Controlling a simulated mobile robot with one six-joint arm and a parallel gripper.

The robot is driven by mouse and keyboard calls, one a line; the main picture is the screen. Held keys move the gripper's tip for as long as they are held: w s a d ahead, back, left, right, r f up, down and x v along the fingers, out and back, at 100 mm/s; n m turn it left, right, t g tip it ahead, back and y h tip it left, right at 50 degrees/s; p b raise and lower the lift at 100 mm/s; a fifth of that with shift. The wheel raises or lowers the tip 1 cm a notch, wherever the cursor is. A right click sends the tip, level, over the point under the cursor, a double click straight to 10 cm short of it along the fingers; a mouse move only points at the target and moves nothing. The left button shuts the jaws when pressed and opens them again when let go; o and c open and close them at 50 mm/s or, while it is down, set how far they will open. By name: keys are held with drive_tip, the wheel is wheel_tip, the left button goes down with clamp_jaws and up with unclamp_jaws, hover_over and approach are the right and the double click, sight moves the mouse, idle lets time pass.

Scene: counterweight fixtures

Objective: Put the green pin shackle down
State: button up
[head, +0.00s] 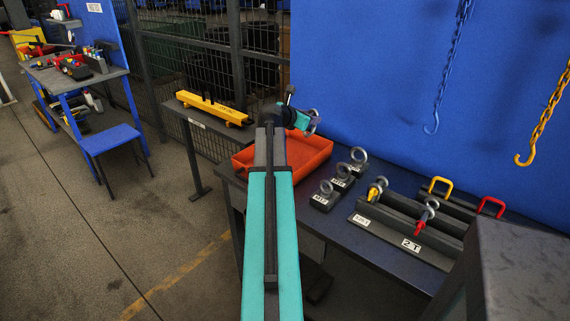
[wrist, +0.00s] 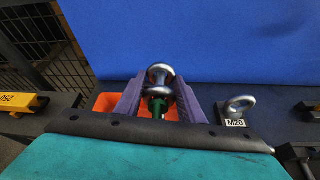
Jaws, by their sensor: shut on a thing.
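The green pin shackle (wrist: 160,72) shows in the wrist view with a silver bow on top and its green pin below. It is between the two purple fingers of my gripper (wrist: 157,100), which is shut on it. In the head view my gripper (head: 297,117) is at the far end of my turquoise arm, above the back of the orange tray (head: 315,155). A silver part of the shackle (head: 313,117) shows at its right side. The tray also shows behind the fingers in the wrist view (wrist: 104,103).
Eye bolts on dark blocks (head: 343,170) stand right of the tray, one marked M20 in the wrist view. A rack (head: 410,235) holds shackles with yellow and red parts. A yellow beam (head: 213,108) lies left. A blue panel (head: 400,70) with hanging chain hooks rises behind.

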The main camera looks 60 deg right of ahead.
drive_tip(key=shift+f, duration=3.1)
drive_tip(key=shift+f, duration=0.1)
drive_tip(key=shift+f+p, duration=0.4)
drive_tip(key=shift+f, duration=1.4)
drive_tip(key=o, duration=1.4)
drive_tip(key=shift+f, duration=0.1)
drive_tip(key=shift+c, duration=0.2)
